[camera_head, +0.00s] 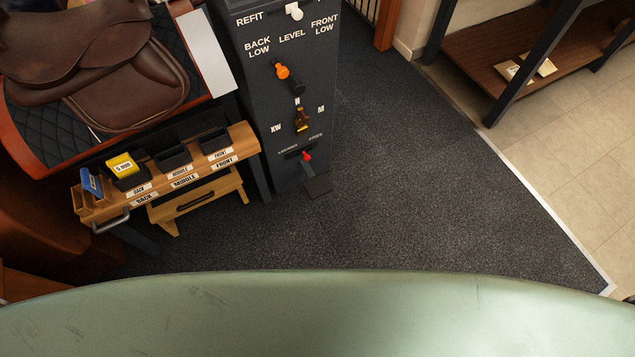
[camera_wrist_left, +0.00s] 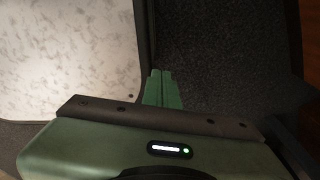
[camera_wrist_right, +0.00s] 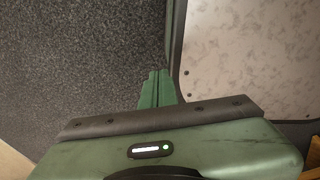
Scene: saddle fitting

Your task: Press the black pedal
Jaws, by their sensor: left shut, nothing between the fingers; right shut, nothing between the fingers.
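The black pedal (camera_head: 318,186) is a small dark plate at the foot of the dark control cabinet (camera_head: 285,90), just above the carpet. A lever with a red tip (camera_head: 306,155) sits above it, by a slot with small labels. In the left wrist view my left gripper (camera_wrist_left: 161,73) is shut and empty, above dark carpet. In the right wrist view my right gripper (camera_wrist_right: 157,73) is shut and empty, also above carpet. Neither gripper shows in the head view, and the pedal is not seen in either wrist view.
A wooden rack (camera_head: 165,175) with labelled bins stands left of the cabinet, with a wooden step stool (camera_head: 197,200) under it. A brown saddle (camera_head: 100,60) is at upper left. A shelf (camera_head: 530,50) is at upper right. Carpet (camera_head: 420,190) right of the pedal is clear.

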